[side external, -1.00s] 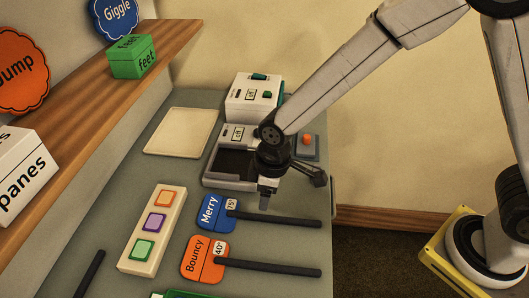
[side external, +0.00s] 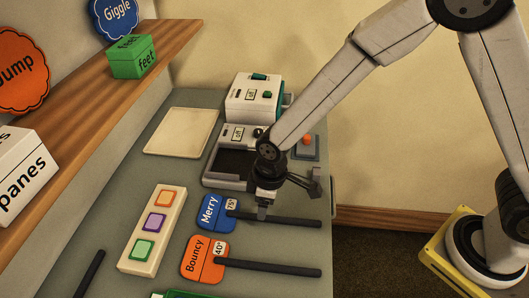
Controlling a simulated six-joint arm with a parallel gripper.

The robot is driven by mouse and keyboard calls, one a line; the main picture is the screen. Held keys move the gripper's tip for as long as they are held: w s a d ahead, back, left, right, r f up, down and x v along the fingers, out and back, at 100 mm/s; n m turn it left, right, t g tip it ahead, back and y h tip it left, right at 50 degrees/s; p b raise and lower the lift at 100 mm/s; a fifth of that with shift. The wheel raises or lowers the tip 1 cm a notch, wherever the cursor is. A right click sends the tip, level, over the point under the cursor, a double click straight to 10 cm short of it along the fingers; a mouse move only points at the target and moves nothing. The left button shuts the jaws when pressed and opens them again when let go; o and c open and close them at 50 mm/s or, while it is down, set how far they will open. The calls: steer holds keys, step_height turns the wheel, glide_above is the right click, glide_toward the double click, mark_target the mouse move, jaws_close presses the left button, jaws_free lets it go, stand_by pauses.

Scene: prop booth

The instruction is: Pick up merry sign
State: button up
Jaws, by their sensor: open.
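The Merry sign (side external: 209,212) is a blue paddle with white lettering, a small "75" tag and a long dark handle (side external: 290,221). It lies flat on the grey table, with the handle pointing right. My gripper (side external: 262,214) points down over the handle, close to the paddle end. It is open and holds nothing that I can see. The fingertips are small here, and I cannot tell whether they straddle or touch the handle.
The orange Bouncy sign (side external: 204,258) lies parallel, just in front. A panel with coloured buttons (side external: 153,230) is to the left. Behind my gripper stand a white-and-dark device (side external: 230,165) and a white box (side external: 254,100). A cream tray (side external: 181,131) lies at back left. A wooden shelf (side external: 95,87) overhangs the left.

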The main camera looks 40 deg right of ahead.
mark_target(270, 218)
steer(key=shift+w+a+f, duration=0.1)
steer(key=shift+a+f, duration=0.05)
steer(key=shift+f, duration=0.9)
steer(key=shift+w+a+f, duration=0.1)
steer(key=shift+f, duration=0.95)
jaws_close()
